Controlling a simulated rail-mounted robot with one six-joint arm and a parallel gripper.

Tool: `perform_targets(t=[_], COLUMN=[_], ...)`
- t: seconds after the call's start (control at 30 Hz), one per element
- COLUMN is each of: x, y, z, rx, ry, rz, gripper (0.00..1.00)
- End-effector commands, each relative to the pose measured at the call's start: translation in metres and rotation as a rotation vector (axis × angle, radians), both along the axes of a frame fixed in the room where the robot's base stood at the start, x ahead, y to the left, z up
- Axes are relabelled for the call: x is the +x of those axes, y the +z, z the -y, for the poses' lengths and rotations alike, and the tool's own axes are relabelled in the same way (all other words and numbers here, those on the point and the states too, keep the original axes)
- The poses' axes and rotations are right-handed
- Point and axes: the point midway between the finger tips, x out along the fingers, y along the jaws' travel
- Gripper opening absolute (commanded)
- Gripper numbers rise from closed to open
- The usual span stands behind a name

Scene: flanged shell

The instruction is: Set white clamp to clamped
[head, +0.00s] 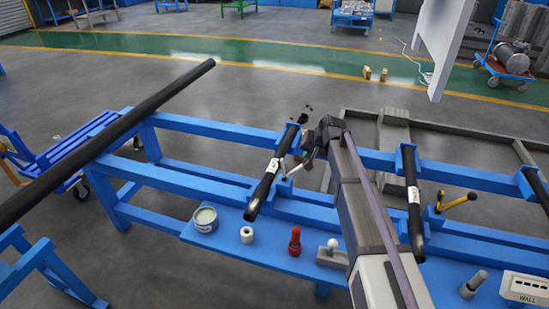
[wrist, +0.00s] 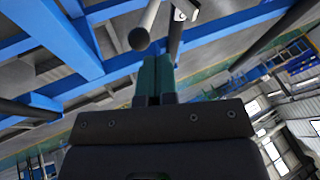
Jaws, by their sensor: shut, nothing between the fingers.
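The white clamp (head: 291,171) is partly visible in the head view, beside the left short black bar on the blue frame. Its pale lever slopes up to the right toward my gripper (head: 308,157). In the wrist view a pale rod with a dark rounded end (wrist: 139,39), likely the lever, lies just beyond the fingertips. My gripper also shows there, its teal fingers (wrist: 155,62) together and empty. I cannot tell whether the fingers touch the lever. The clamp's base is mostly hidden by the bar and my arm.
A yellow-handled clamp (head: 458,203) stands at the right on the blue frame (head: 215,128). Short black bars (head: 413,190) with white labels cross the frame. A grey can (head: 205,219), a white roll (head: 247,235) and a red object (head: 295,241) stand on the lower blue shelf.

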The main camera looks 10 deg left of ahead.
Motion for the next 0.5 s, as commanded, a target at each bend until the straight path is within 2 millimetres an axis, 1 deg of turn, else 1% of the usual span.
perform_targets(t=[0.03,0.07,0.33,0.5], x=[0.0066,0.008,0.0083,0.0108], y=[0.003,0.0042,0.0052,-0.0021], z=[-0.0016,-0.0021,-0.002,-0.004], rx=[0.019,0.028,0.035,0.034], ry=[-0.017,-0.026,-0.038,-0.037], rz=[0.017,0.027,0.036,0.036], gripper=[0.0,0.0,0.0,0.0])
